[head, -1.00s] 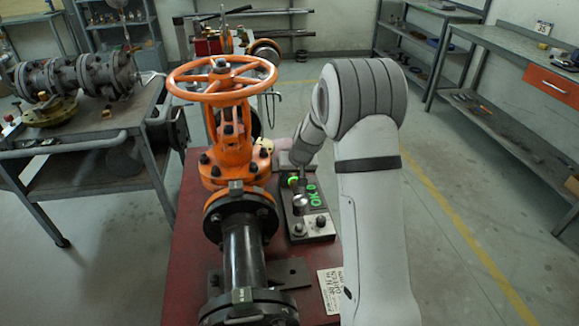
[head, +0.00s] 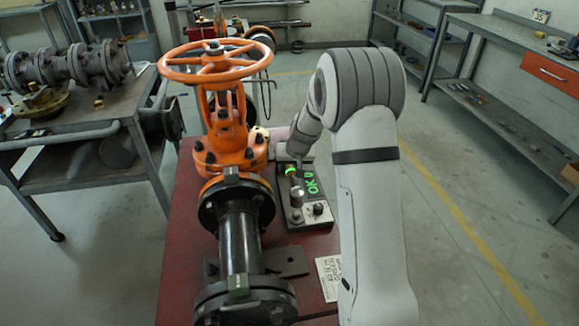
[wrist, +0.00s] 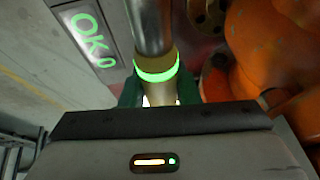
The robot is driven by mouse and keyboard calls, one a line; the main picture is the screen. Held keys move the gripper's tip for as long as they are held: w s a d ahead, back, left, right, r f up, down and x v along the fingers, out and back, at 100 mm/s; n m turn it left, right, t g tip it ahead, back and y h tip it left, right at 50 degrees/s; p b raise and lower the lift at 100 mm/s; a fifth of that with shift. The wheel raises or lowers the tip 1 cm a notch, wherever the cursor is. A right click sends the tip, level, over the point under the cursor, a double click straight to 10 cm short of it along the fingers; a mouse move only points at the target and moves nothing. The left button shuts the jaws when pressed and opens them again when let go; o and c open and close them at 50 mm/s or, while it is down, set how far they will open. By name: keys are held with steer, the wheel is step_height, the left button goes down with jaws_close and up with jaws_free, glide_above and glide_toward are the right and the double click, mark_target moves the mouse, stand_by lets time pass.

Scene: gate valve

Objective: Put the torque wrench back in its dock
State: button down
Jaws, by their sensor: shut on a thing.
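The torque wrench (wrist: 152,25) is a metal shaft with a brass collar and a glowing green ring. In the wrist view my gripper (wrist: 158,92) is shut on it at the collar, with green finger pads on both sides. In the head view the wrench (head: 298,194) shows its metal end over the dark dock block (head: 293,216). I cannot tell whether it touches the block. The block's display (head: 313,184) reads OK in green. It also shows in the wrist view (wrist: 90,40), left of the shaft. My arm hides most of the gripper in the head view.
The orange gate valve (head: 228,135) with its handwheel (head: 212,60) and black flanged pipe (head: 239,240) stands close left of the dock. All stand on a red bench (head: 180,240). A paper tag (head: 328,277) lies in front. A grey cart (head: 130,125) stands left. Floor at right is open.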

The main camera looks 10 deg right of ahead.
mark_target(294, 168)
steer(key=shift+f+b, duration=2.4)
steer(key=shift+f, duration=0.3)
steer(key=c, duration=1.3)
jaws_free()
steer(key=shift+o, duration=1.4)
steer(key=shift+s+f, duration=0.1)
steer(key=shift+f, duration=0.05)
steer(key=shift+p+v, duration=0.4)
steer(key=shift+v, duration=3.6)
